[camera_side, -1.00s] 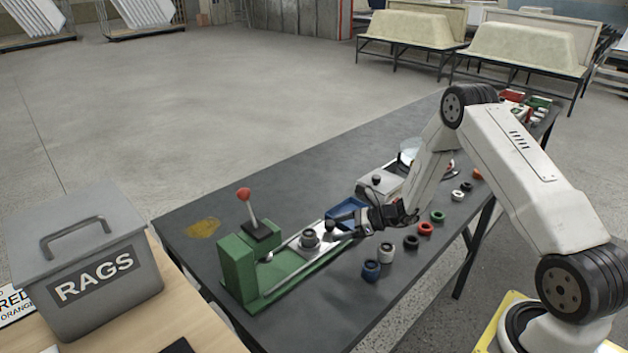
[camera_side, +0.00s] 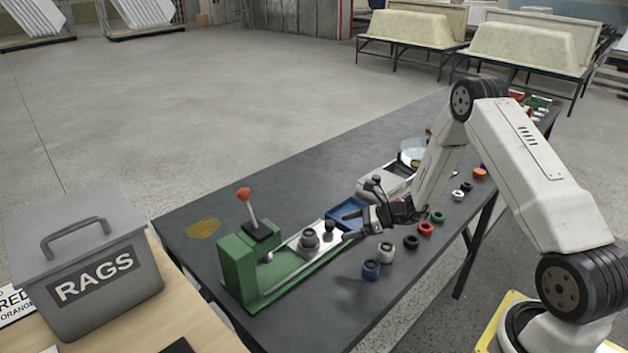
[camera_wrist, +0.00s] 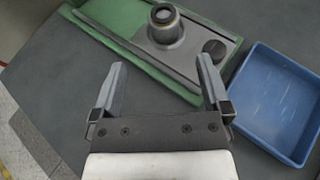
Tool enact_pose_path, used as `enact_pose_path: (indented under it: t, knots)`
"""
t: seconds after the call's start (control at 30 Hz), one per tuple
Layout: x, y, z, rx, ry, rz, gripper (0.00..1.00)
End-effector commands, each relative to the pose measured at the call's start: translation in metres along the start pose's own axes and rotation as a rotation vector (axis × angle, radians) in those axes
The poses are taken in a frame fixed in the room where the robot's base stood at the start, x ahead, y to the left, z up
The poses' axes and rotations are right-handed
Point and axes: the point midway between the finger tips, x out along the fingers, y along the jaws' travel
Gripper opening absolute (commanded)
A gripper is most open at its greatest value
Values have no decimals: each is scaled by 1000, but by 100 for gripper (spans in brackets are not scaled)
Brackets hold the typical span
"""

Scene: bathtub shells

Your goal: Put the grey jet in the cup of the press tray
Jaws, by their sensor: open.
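The press tray (camera_side: 297,247) is a pale metal plate on the green press (camera_side: 238,262), with a dark round spot or knob (camera_wrist: 215,48) beside the cup. My gripper (camera_side: 354,226) is open and empty, right of the tray and apart from the jet. In the wrist view its fingers (camera_wrist: 160,64) point toward the tray with nothing between them.
A blue bin (camera_side: 345,212) lies right behind the tray, close to my gripper; it also shows in the wrist view (camera_wrist: 268,110). Several coloured rings, including a blue one (camera_side: 371,270), line the table's front. The press lever (camera_side: 246,203) stands up at the left.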

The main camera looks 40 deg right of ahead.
Motion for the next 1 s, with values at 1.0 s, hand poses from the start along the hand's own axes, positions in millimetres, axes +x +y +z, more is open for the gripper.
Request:
enact_pose_path:
  t: [1.0]
  knots:
    - [-74,190,67,-1396,534,903,97]
